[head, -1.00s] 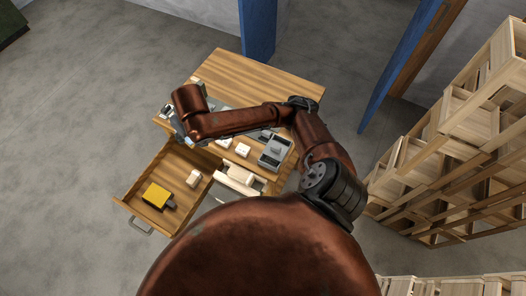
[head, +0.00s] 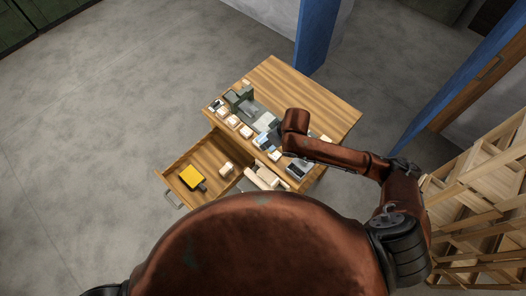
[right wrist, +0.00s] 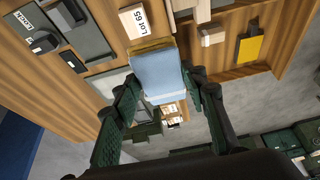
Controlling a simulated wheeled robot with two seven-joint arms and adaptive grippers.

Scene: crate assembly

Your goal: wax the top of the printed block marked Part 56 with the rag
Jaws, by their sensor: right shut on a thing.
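My right gripper (right wrist: 162,88) is shut on a folded light blue rag (right wrist: 158,72) with a yellowish edge, seen in the right wrist view. In the head view the rag (head: 262,140) shows over the front of the table, beside my right arm's end. A white block labelled "Lot 65" (right wrist: 134,20) lies just beyond the rag in the wrist view. Several small white blocks (head: 247,131) stand along the table; their print is too small to read there. I cannot make out a Part 56 mark. My left gripper is not in view.
The wooden table (head: 318,92) has a clear back part. A dark green device (head: 238,98) stands at its left. A grey box (head: 298,168) is at the front right. An open drawer (head: 205,150) juts out in front, holding a yellow item (head: 192,177). Wooden crates (head: 480,185) stand at right.

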